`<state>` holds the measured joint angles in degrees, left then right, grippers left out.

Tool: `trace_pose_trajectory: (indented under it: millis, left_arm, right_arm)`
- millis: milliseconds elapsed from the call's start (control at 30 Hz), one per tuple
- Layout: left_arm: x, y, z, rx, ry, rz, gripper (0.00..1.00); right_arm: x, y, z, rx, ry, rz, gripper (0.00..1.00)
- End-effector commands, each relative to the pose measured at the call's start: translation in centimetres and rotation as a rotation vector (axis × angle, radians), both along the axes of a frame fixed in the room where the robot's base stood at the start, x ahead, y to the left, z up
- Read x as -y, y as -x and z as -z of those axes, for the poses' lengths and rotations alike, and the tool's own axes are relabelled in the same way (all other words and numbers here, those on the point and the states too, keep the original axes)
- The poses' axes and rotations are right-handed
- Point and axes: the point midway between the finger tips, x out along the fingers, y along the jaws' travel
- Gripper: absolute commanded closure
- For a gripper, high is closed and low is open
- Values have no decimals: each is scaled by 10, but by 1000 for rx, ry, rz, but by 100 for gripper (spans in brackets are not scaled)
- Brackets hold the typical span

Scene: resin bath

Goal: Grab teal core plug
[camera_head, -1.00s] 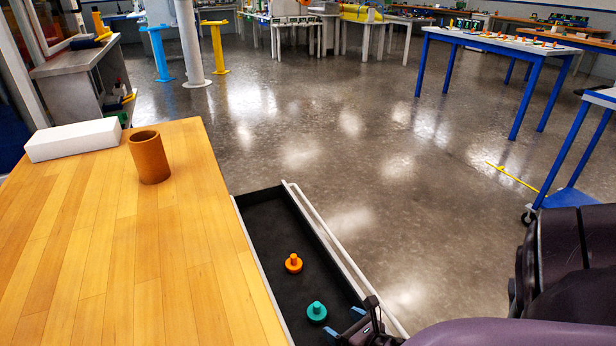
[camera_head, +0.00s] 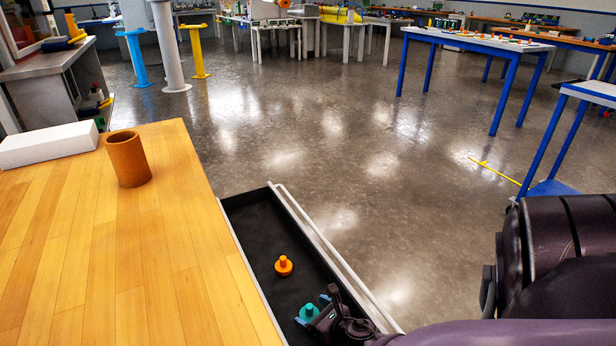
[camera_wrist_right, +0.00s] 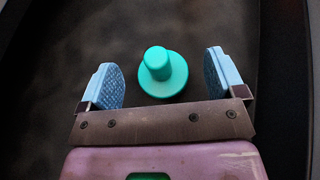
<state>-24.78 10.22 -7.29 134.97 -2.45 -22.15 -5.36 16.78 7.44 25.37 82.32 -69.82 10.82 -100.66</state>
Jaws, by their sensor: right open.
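The teal core plug (camera_head: 308,312) stands upright in the black drawer-like tray (camera_head: 258,222) beside the wooden table. It has a round wide base and a narrower knob on top. My right gripper (camera_head: 322,311) is right at it in the head view, partly covering it. In the right wrist view the teal plug (camera_wrist_right: 162,73) lies between and slightly beyond the two blue fingertips (camera_wrist_right: 162,78). The fingers are open, with a gap on both sides of the plug. My left gripper is not in view.
An orange plug (camera_head: 284,266) stands in the same tray, farther back. A white rail (camera_head: 322,243) runs along the tray's right side. The wooden table (camera_head: 110,245) holds a brown cylinder (camera_head: 128,160) and a white block (camera_head: 48,146). The floor beyond is open.

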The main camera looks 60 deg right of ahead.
Motion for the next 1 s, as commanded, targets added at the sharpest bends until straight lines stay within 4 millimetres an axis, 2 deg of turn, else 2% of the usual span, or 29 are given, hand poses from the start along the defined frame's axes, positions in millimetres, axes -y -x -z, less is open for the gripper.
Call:
trace_pose_trajectory:
  millis: [167,433,767,1000]
  left_arm:
    - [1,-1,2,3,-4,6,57]
    - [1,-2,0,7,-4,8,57]
    - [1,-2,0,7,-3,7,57]
    - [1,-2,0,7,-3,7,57]
  right_arm:
    - [2,-13,7,-2,0,0,11]
    - [3,-15,7,-1,0,0,13]
    - [3,-15,7,-1,0,0,63]
    - [3,-15,6,0,-1,0,65]
